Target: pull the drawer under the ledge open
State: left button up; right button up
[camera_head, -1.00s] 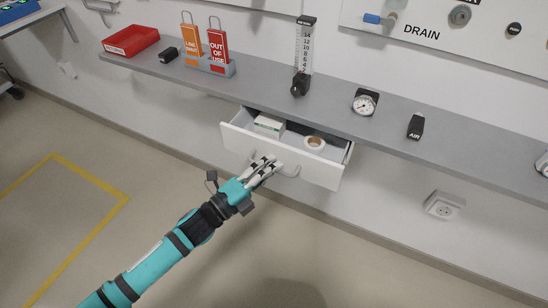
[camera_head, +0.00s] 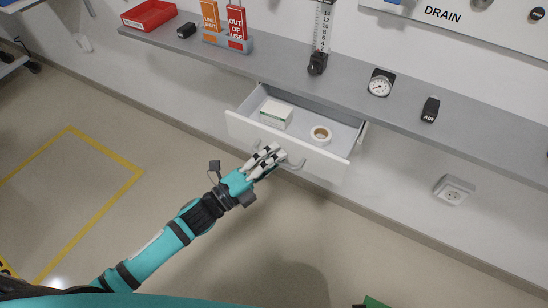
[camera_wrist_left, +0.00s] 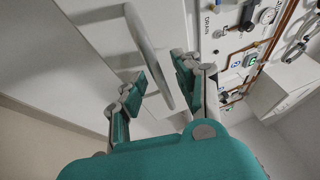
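The white drawer (camera_head: 285,145) under the grey ledge stands well open, its inside showing. A white-green box (camera_head: 275,114) and a roll of tape (camera_head: 320,134) lie in it. The pale drawer handle (camera_head: 292,165) is on its front, partly hidden by my left gripper (camera_head: 272,157). My right gripper is not in view.
The ledge (camera_head: 330,83) above carries a red tray (camera_head: 149,15), tags in a holder, a gauge (camera_head: 380,83) and a black AIR block (camera_head: 430,109). A wall socket (camera_head: 454,190) is at the right. The floor in front is clear.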

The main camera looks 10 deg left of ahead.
pick_arm(q)
jog(key=shift+s, duration=0.1)
jog(key=v, duration=1.2)
